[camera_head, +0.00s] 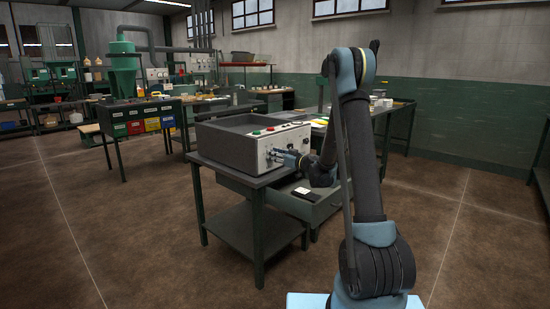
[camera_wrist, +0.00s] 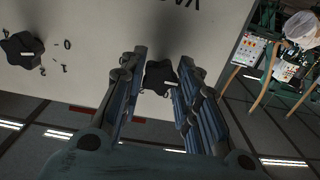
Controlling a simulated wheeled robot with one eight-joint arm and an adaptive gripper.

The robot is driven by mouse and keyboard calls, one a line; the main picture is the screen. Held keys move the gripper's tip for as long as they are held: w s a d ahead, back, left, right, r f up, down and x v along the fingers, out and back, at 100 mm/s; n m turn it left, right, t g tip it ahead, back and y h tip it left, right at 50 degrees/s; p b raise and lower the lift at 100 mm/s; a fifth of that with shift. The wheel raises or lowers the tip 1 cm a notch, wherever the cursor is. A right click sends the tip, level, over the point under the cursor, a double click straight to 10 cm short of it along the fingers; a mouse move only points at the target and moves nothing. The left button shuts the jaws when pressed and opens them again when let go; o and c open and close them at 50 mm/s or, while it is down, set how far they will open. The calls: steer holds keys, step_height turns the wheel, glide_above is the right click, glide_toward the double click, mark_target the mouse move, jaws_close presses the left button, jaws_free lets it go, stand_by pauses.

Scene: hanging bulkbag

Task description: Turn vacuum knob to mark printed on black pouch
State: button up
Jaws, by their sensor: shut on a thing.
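A grey box machine (camera_head: 232,142) with a light front panel stands on a green bench. In the wrist view the panel (camera_wrist: 95,25) is tilted, and a black lobed knob (camera_wrist: 158,77) with a light pointer line sits between my fingers. My gripper (camera_wrist: 161,66) is shut on this knob; it also shows at the panel in the head view (camera_head: 277,154). Partly cut-off lettering is near the knob. A second black knob (camera_wrist: 22,48) with printed numerals is to the left. A small black item with a white patch (camera_head: 303,193), possibly the pouch, lies in the open drawer; any mark is too small to read.
The open drawer (camera_head: 325,207) juts out below my forearm. A lower shelf (camera_head: 255,232) is under the bench. Another workbench (camera_head: 398,108) stands behind to the right. Brown floor is clear in front and at left. Red and green buttons sit on the panel's upper part.

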steer(key=shift+m, duration=0.3)
steer(key=m, duration=1.1)
steer(key=shift+w+d, duration=0.1)
steer(key=shift+w, duration=0.05)
stand_by(0.5)
steer(key=o, duration=1.1)
steer(key=shift+c, duration=0.2)
